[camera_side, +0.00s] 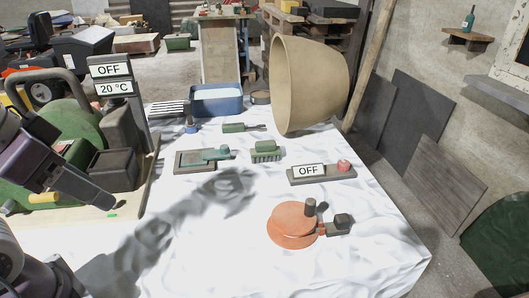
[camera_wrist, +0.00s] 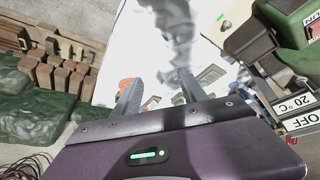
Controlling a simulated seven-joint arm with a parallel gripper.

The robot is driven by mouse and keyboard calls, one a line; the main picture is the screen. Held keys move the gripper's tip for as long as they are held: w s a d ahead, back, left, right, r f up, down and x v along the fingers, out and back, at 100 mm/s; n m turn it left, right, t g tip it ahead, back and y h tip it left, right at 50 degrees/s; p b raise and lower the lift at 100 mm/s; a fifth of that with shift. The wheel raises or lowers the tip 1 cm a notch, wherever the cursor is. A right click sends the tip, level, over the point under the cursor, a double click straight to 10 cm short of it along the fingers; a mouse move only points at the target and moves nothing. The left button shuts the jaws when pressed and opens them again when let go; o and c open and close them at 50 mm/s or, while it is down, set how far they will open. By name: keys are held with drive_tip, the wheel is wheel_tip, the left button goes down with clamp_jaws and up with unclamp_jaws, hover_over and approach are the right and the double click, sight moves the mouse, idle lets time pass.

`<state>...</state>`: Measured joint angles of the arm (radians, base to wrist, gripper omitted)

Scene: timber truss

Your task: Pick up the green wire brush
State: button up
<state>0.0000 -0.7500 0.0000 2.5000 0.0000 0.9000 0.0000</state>
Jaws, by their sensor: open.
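The green wire brush (camera_side: 265,147) lies bristles down on the white cloth near the middle of the table in the side view. It has a green block top and a dark bristle row. My gripper (camera_side: 115,206) is at the left of the side view, above the table's left part and well apart from the brush. In the wrist view my gripper (camera_wrist: 160,78) shows two separated fingers with nothing between them. Small greenish items show beyond the fingers there, but I cannot tell which is the brush.
A green-handled tool (camera_side: 233,127) lies behind the brush, and a framed plate with a teal tool (camera_side: 215,154) lies left. An OFF switch box (camera_side: 322,173), an orange round device (camera_side: 292,226), a large tan bowl (camera_side: 308,85) and a blue tub (camera_side: 216,100) stand around. A green machine (camera_side: 65,135) fills the left.

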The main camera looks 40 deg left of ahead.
drive_tip(key=shift+o, duration=0.8)
drive_tip(key=w+r+h, duration=0.1)
drive_tip(key=w+r, duration=0.3)
drive_tip(key=w, duration=0.3)
drive_tip(key=m+g+h, duration=0.2)
drive_tip(key=m, duration=0.7)
hover_over(264, 142)
drive_tip(key=s+a, duration=0.1)
drive_tip(key=f, duration=1.8)
drive_tip(key=shift+s+f, duration=0.2)
drive_tip(key=x, duration=0.7)
drive_tip(key=shift+s+a+f, duration=0.15)
drive_tip(key=shift+a+f, duration=0.05)
clamp_jaws()
